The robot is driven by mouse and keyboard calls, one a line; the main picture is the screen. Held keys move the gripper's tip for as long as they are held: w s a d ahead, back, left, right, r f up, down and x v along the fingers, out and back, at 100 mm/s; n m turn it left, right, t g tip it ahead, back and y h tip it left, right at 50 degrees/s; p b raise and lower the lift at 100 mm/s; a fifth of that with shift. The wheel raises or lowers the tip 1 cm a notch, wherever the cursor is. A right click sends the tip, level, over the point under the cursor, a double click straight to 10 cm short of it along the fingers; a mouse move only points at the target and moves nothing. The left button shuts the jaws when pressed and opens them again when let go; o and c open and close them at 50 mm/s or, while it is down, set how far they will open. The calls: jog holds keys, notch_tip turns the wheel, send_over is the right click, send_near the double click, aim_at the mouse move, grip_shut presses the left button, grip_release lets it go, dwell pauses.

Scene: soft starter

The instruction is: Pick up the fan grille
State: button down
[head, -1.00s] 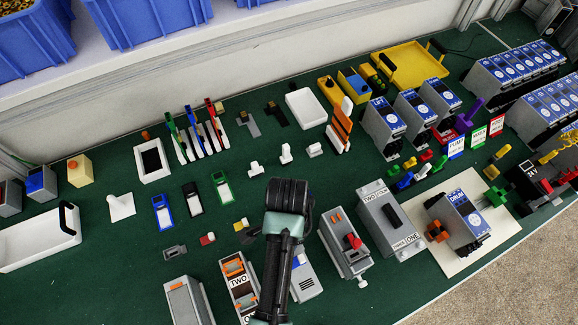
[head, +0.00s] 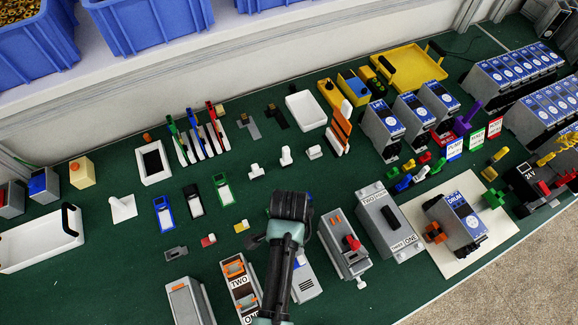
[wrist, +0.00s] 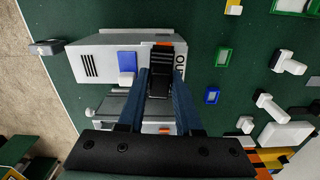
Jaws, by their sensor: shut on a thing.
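In the wrist view, my gripper (wrist: 161,84) has its two blue fingers on either side of a dark ridged piece, which looks like the fan grille (wrist: 162,66). The fingers are shut on it. The piece is at the right end of a grey housing (wrist: 110,48) with a blue patch and black slots. I cannot tell whether it is clear of the housing. In the head view, the arm's end (head: 290,207) hides the fingertips and the grille; the slotted grey housing (head: 304,280) shows partly beside my arm.
A grey unit with a red knob (head: 345,245) stands to the right. Small white blocks (head: 286,156) and coloured frames (head: 223,189) lie behind. Bare green mat (head: 110,260) shows at the left.

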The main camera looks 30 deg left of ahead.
notch_tip(320, 180, up, 10)
jog(key=shift+r+b, duration=0.1)
jog(key=shift+b, duration=0.85)
